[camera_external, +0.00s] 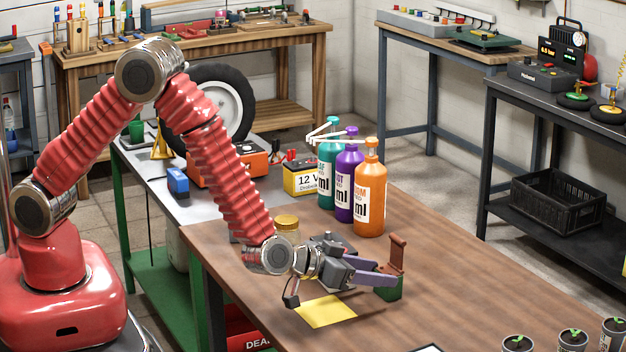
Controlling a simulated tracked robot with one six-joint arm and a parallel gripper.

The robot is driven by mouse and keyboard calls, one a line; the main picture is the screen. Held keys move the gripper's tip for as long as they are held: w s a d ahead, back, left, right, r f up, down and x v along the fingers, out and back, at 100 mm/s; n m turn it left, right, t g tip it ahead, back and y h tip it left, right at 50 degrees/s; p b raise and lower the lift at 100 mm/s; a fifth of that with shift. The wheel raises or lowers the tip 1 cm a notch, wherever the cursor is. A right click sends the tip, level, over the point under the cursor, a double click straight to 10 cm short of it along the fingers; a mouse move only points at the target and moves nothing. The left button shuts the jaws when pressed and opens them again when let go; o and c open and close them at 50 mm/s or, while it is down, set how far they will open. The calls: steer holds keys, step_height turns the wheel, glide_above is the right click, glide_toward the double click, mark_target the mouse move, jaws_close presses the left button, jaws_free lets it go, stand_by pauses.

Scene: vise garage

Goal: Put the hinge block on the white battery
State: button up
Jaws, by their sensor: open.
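The hinge block is a small green block (389,293) with an upright brown hinge plate (397,253); it stands on the brown wooden table. My gripper (386,276) is low over the table, its grey-purple fingers open and reaching to the block. The fingers hide part of the block, and I cannot tell whether they touch it. The battery (301,179) shows a yellow case with a white "12 V" label. It stands farther back, left of the bottles, and its right side is partly hidden.
Teal (326,175), purple (346,185) and orange (370,200) bottles stand between the block and the battery's right side. A yellow sheet (326,312) lies under my gripper. A gold-lidded jar (287,224) stands behind my wrist. The table's right side is mostly clear, with small potted plants (573,342) at the front.

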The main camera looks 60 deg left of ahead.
steer(key=v, duration=1)
stand_by(0.3)
steer(key=s+a+r+m+g+h, duration=0.1)
steer(key=s+a+r+g+h, duration=0.1)
steer(key=a+r, duration=0.5)
steer(key=s+a+r+g+h, duration=0.2)
steer(key=a+r, duration=0.3)
steer(key=r, duration=0.3)
steer(key=s+a+r+g+y, duration=0.1)
steer(key=s+a+g+y, duration=0.1)
steer(key=s+a, duration=0.8)
steer(key=s+a+r+n+g+y, duration=0.1)
steer(key=s+a+r+y, duration=0.1)
steer(key=s+a, duration=0.8)
steer(key=shift+g, duration=0.4)
